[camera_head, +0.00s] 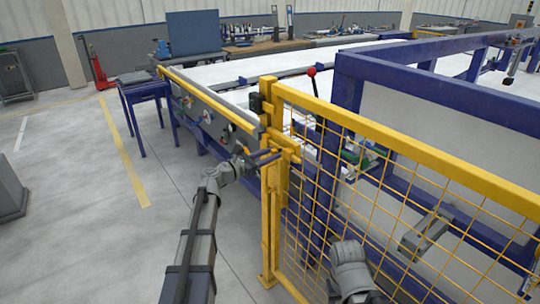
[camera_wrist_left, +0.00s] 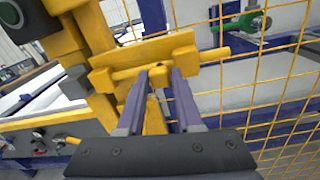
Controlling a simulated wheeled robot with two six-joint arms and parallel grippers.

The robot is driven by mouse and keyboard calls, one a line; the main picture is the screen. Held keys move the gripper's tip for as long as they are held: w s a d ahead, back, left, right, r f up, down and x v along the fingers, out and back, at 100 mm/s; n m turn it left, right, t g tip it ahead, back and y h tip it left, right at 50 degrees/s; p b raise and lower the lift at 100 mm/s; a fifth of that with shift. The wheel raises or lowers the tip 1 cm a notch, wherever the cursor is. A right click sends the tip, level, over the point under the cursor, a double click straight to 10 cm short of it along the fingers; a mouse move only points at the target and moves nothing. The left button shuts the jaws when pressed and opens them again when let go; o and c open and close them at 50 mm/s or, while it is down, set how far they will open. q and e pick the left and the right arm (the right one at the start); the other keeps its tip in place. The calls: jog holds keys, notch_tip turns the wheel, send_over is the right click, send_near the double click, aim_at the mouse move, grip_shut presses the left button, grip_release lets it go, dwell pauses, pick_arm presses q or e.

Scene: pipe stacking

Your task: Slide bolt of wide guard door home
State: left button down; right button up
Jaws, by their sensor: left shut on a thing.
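The wide guard door (camera_head: 400,150) is a yellow frame with wire mesh, upright at the right of the head view. Its yellow bolt (camera_wrist_left: 215,54) lies across a yellow plate (camera_wrist_left: 150,54) in the wrist view. The bolt's right end sticks out past the plate over the mesh. Its left end is at a bracket (camera_wrist_left: 101,80) beside the yellow post (camera_wrist_left: 92,28). My left gripper (camera_head: 268,157) is at the post. In the wrist view its two blue-grey fingers (camera_wrist_left: 160,88) are shut on the bolt's handle (camera_wrist_left: 155,117). My right gripper does not show.
A dark box (camera_head: 256,104) sits near the top of the post. A conveyor with a yellow rail (camera_head: 208,97) runs behind it. A blue machine frame (camera_head: 440,95) stands behind the mesh. A grey arm link (camera_head: 352,270) is at the bottom. Floor (camera_head: 80,200) is clear at left.

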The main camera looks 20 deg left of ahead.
aim_at(270, 142)
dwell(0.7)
pick_arm(q)
jog(key=w+a, duration=0.4)
jog(key=a, duration=0.1)
jog(key=shift+s+d, duration=0.1)
jog(key=c, duration=0.6)
grip_release()
jog(key=shift+o, duration=0.2)
jog(key=v, duration=0.7)
jog(key=shift+s+a, duration=0.25)
jog(key=shift+s, duration=0.05)
